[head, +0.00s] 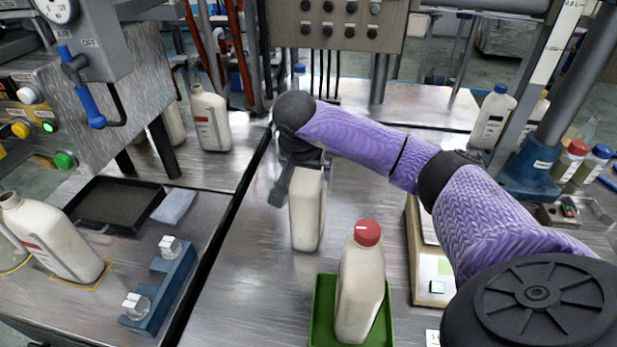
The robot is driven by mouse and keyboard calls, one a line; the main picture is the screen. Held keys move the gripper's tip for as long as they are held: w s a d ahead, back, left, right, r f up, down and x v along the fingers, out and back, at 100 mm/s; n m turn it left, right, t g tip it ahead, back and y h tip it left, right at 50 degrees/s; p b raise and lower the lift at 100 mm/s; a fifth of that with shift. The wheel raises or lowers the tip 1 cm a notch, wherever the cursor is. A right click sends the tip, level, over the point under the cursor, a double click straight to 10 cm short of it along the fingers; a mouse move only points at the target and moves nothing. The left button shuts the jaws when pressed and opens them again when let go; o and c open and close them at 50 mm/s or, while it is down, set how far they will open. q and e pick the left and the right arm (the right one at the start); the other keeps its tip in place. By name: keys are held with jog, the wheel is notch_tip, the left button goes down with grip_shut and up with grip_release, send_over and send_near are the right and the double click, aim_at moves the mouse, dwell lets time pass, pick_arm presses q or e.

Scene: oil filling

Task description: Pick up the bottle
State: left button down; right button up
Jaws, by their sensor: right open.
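A cream bottle (307,212) stands upright on the metal table in the middle of the head view. My right gripper (297,175), on the purple-sleeved arm, is open at the top of this bottle. One dark finger shows at the bottle's left side; the other is mostly hidden, and I cannot tell whether the fingers touch it. The gripper hides the bottle's top. A second cream bottle with a red cap (361,285) stands in a green tray (322,312) nearer to me. My left gripper is not in view.
A scale (432,283) sits right of the green tray, partly under my arm. More bottles stand at the left (55,240), back left (210,118) and back right (493,118). A blue holder (170,290) and black tray (112,215) are left.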

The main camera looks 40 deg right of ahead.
jog(key=shift+x, duration=1.15)
jog(key=shift+r, duration=0.1)
grip_shut()
